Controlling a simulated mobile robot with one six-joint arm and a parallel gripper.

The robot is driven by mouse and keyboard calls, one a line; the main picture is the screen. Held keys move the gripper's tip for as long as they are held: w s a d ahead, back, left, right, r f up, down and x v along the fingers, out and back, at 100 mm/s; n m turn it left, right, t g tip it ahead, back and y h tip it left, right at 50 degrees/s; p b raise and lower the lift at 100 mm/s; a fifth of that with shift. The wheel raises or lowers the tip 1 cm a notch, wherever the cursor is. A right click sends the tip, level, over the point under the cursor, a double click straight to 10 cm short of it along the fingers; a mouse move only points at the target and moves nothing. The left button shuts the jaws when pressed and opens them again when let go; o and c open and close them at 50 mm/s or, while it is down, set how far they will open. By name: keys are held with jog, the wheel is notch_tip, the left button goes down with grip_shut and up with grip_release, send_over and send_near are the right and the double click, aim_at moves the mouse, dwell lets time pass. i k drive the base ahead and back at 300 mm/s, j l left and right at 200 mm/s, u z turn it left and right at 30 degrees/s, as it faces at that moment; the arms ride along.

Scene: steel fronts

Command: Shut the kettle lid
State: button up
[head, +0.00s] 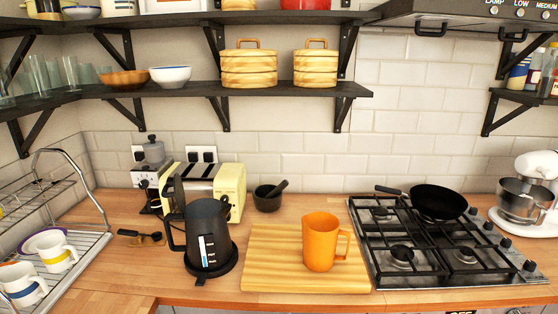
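A black kettle (208,232) stands upright on its dark round base (222,268) on the wooden counter, left of the middle in the head view. Its handle is on the left side, and a pale water-level window faces me. A dark upright piece (179,193) rises at the kettle's upper left, above the handle; it looks like the lid standing raised, though it is dark and partly merges with the toaster behind. My gripper is not in view, and nothing touches the kettle.
A cream toaster (228,187) and a coffee grinder (153,165) stand close behind the kettle. A cutting board (268,262) with an orange mug (320,243) is to its right, a dish rack (95,243) to its left. Shelves (285,91) hang above. The counter in front is narrow.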

aim_at(179, 193)
jog(key=j+u, duration=0.5)
jog(key=j, duration=0.8)
